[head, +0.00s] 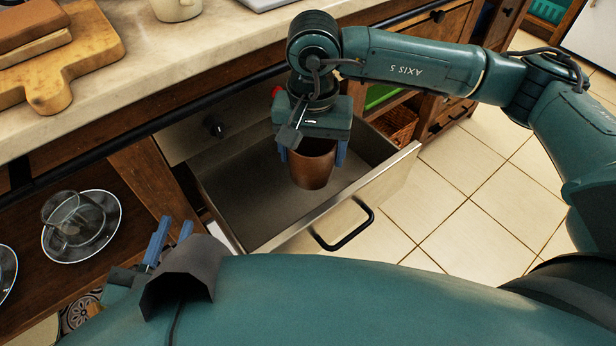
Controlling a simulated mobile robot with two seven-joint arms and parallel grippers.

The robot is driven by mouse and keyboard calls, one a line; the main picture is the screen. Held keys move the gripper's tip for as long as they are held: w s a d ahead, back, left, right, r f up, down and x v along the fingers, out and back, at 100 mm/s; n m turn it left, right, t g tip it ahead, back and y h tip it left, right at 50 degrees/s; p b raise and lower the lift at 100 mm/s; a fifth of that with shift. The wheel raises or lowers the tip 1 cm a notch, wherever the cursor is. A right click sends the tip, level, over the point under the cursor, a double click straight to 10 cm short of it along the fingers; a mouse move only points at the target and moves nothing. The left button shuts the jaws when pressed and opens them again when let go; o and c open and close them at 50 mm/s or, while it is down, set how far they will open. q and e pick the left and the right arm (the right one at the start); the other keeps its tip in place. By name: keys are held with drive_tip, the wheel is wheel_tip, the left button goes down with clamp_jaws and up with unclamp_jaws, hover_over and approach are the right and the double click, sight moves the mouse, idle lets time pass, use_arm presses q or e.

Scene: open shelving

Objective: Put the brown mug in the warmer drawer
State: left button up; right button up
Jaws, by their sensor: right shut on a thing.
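The brown mug (313,170) is upright in my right gripper (313,158), which is shut on it with blue fingers on both sides. The mug is over the inside of the open warmer drawer (390,178); I cannot tell whether its base touches the drawer floor. The drawer is pulled out, with a metal front and a black bar handle (346,228). My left gripper (170,243) is at the lower left, away from the drawer, with its two blue fingers apart and nothing between them.
A counter (190,75) runs above the drawer, with a wooden cutting board (90,60) and a pale mug (176,8) on it. Tiled floor (480,215) lies right of the drawer.

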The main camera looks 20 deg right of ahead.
wheel_tip(320, 180, down, 9)
drive_tip(key=shift+f+b, duration=0.1)
drive_tip(key=shift+b, duration=0.85)
drive_tip(key=shift+w+f, duration=0.1)
drive_tip(key=shift+f, duration=0.05)
drive_tip(key=w+d, duration=0.1)
drive_tip(key=w+d+f+b, duration=0.1)
drive_tip(key=w, duration=0.1)
drive_tip(key=shift+d+b, duration=0.1)
drive_tip(key=shift+b, duration=0.2)
drive_tip(key=shift+f, duration=0.3)
use_arm(q)
drive_tip(key=shift+w+d+n+t+h, duration=0.1)
drive_tip(key=shift+d+n+t+h, duration=0.2)
drive_tip(key=shift+d+h, duration=0.2)
use_arm(e)
drive_tip(key=o, duration=1.2)
drive_tip(key=shift+r, duration=0.15)
